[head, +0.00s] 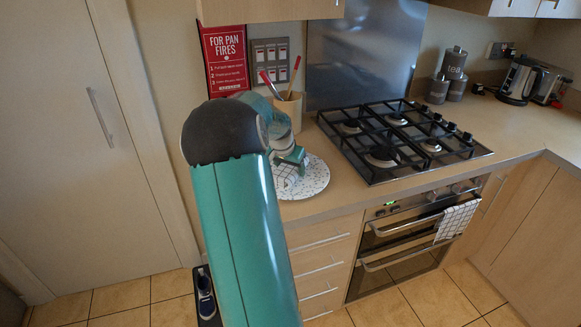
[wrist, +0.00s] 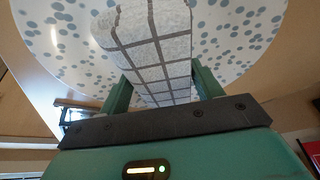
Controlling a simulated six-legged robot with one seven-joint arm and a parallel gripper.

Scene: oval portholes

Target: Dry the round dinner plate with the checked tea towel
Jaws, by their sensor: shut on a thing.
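The round dinner plate (head: 317,178), white with grey dots, lies on the counter to the left of the hob. My gripper (head: 291,167) is over the plate's left part, fingers down. It is shut on a folded white checked tea towel (head: 283,178). In the wrist view the towel (wrist: 152,45) sits between the two green fingers of my gripper (wrist: 162,92) and covers the middle of the dotted plate (wrist: 245,35). The towel appears to be against the plate, but contact cannot be told for certain. My arm hides part of the counter in the head view.
A utensil pot (head: 289,110) stands behind the plate. The black gas hob (head: 385,140) is just to the right. Another checked cloth (head: 457,220) hangs on the oven handle. Canisters (head: 451,72) and a kettle (head: 519,80) stand at the back right. A shoe (head: 205,292) is on the floor.

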